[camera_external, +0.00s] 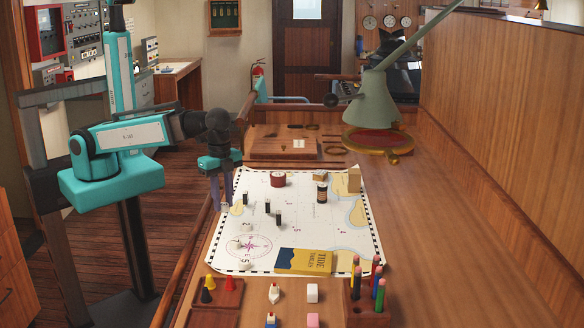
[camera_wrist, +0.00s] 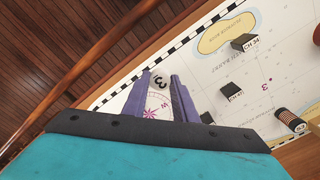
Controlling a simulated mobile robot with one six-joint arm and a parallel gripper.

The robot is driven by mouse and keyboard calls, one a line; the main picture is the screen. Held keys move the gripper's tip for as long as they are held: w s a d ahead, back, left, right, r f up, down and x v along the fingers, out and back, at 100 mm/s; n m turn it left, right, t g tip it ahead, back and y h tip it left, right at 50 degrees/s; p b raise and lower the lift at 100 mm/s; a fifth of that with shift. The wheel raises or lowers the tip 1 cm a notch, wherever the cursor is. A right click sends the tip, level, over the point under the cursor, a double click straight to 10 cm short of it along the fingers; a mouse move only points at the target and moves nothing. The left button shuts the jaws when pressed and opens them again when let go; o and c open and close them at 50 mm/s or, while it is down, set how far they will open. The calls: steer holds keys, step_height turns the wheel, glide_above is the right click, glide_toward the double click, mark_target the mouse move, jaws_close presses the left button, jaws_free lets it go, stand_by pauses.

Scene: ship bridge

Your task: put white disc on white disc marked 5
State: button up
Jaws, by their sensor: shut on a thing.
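My gripper (camera_external: 224,207) is at the left edge of the chart, above it, with its fingers pointing down. In the wrist view its purple fingers (camera_wrist: 162,97) are shut on a white disc (camera_wrist: 159,82), which appears to carry a black 3. The held disc is hard to make out in the external view. The white disc marked 5 (camera_external: 246,265) lies near the chart's front left corner, nearer the external camera than my gripper. I cannot pick out the 5 disc in the wrist view.
The chart (camera_external: 315,208) carries other pale discs (camera_external: 237,244), several black blocks (camera_external: 267,206), a dark cylinder (camera_external: 321,192) and a red round box (camera_external: 278,180). A yellow tide tables book (camera_external: 303,261) lies at its front. Pencils (camera_external: 379,285) stand in a holder at right.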

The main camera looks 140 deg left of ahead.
steer(key=w+d+p, duration=0.3)
steer(key=w+d, duration=0.2)
steer(key=d, duration=0.6)
steer(key=shift+r, duration=0.4)
steer(key=shift+d, duration=0.1)
steer(key=b, duration=0.4)
glide_above(244, 261)
steer(key=shift+s+f, duration=0.35)
steer(key=shift+f, duration=0.35)
steer(key=shift+w, duration=0.1)
steer(key=shift+w, duration=0.45)
steer(key=shift+s+f+b, duration=0.15)
steer(key=shift+f+b, duration=1.35)
steer(key=shift+f, duration=0.3)
steer(key=shift+f, duration=0.1)
